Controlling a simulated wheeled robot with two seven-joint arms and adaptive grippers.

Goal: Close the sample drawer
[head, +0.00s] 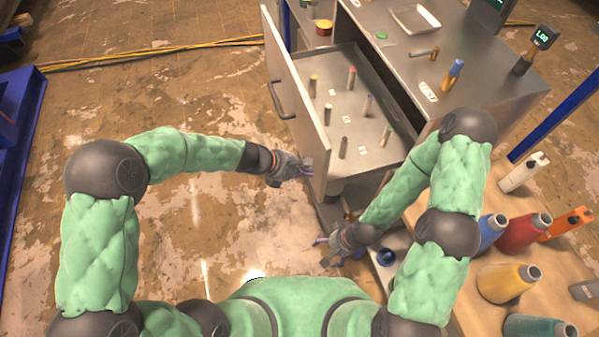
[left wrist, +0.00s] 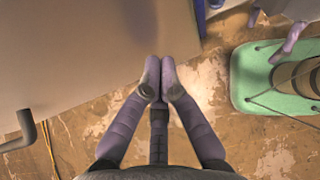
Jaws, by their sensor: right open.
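The sample drawer (head: 372,152) is pulled out of the steel cabinet and stands open, with several small upright vials inside. Its tall front panel (head: 296,105) has a dark handle (head: 277,98) on the outer face. My left gripper (head: 308,168) is beside the near end of that panel. In the left wrist view my left gripper (left wrist: 160,75) has its fingertips together with nothing seen between them, close to the panel (left wrist: 75,65); the handle (left wrist: 27,130) is at the left. Contact is unclear. My right gripper (head: 325,250) is open and low, below the drawer.
The cabinet top (head: 425,50) holds a white tray (head: 414,18) and a blue-capped bottle (head: 452,76). A wooden table (head: 460,308) with several coloured bottles stands at the right. Floor left of the drawer panel is clear.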

